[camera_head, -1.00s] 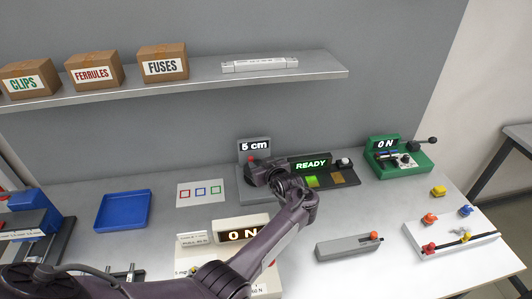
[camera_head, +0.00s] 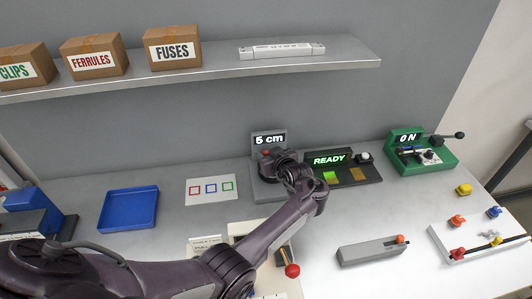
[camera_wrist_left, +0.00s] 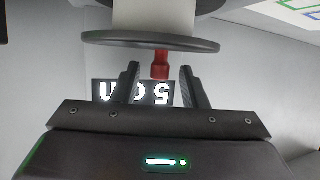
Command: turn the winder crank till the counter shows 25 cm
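The winder (camera_head: 262,186) is a grey unit at the back middle of the bench. Its counter (camera_head: 269,140) reads 5 cm and also shows upside down in the wrist view (camera_wrist_left: 110,92). The red crank knob (camera_wrist_left: 160,66) hangs below a grey disc with a white drum (camera_wrist_left: 155,14). My left gripper (camera_wrist_left: 160,78) is open, a finger on each side of the knob with gaps showing. In the head view my left gripper (camera_head: 268,157) is at the winder, largely hiding it. My right gripper is not in view.
A READY panel (camera_head: 345,172) stands right of the winder, and a green device (camera_head: 422,163) reading 0 N beyond it. A cream unit with a red-knobbed lever (camera_head: 291,270) lies under my left arm. A blue tray (camera_head: 128,210) is at left. A shelf (camera_head: 200,77) runs above.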

